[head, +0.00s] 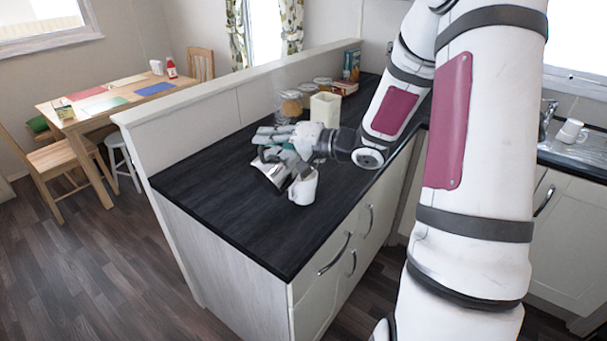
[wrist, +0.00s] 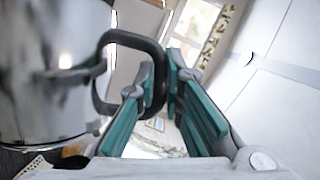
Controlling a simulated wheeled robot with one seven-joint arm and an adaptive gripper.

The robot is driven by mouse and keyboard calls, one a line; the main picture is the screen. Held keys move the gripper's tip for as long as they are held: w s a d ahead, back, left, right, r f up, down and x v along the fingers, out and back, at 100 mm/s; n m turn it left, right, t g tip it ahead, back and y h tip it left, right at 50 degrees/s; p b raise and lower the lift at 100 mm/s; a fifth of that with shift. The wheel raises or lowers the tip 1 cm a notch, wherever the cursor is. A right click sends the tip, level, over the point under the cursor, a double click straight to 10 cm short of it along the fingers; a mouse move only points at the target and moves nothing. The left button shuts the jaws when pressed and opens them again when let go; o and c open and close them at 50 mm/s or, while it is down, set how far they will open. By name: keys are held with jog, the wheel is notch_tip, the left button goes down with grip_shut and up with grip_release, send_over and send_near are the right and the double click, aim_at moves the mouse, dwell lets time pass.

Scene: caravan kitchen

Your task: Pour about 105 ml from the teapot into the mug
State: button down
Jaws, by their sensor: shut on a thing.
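The teapot (head: 271,173) is shiny silver metal with a black handle. It is tilted above the dark counter, just left of the white mug (head: 304,189). The mug stands upright on the counter near its front edge. My gripper (head: 290,146) is shut on the teapot's handle. In the wrist view, the teal fingers of my gripper (wrist: 160,75) close around the black handle, and the teapot's silver body (wrist: 45,70) fills the left side. The spout and any liquid are too small to tell, and the inside of the mug is hidden.
A cream canister (head: 325,108), glass jars (head: 290,104) and boxes (head: 350,66) stand toward the back of the counter. A low partition (head: 220,88) runs along its left side. The counter's front left (head: 225,205) is clear. A sink with a cup (head: 571,132) is at right.

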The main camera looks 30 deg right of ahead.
aim_at(257, 166)
jog(key=shift+d+r, duration=0.1)
jog(key=shift+d+r+p, duration=0.2)
jog(key=shift+d+p, duration=0.15)
jog(key=shift+w+d, duration=0.1)
jog(key=shift+d, duration=0.1)
jog(key=shift+a+f, duration=0.15)
jog(key=shift+a, duration=0.1)
jog(key=a+f+n, duration=0.1)
jog(key=a+f, duration=0.1)
jog(key=a, duration=0.1)
jog(key=s+a+f+n+h, duration=0.1)
jog(key=shift+a+f+n+g, duration=0.2)
jog(key=shift+n+g, duration=0.1)
jog(key=shift+s+a+f+n+h+b, duration=0.2)
jog(key=shift+a+f+n+h, duration=0.25)
jog(key=shift+a+f+n, duration=0.35)
jog(key=shift+s+a+f+n+h+b, duration=0.1)
jog(key=shift+a+f+n+h+b, duration=0.2)
jog(key=shift+a+f+n+h, duration=0.45)
jog(key=shift+a+f, duration=0.1)
jog(key=shift+a, duration=0.15)
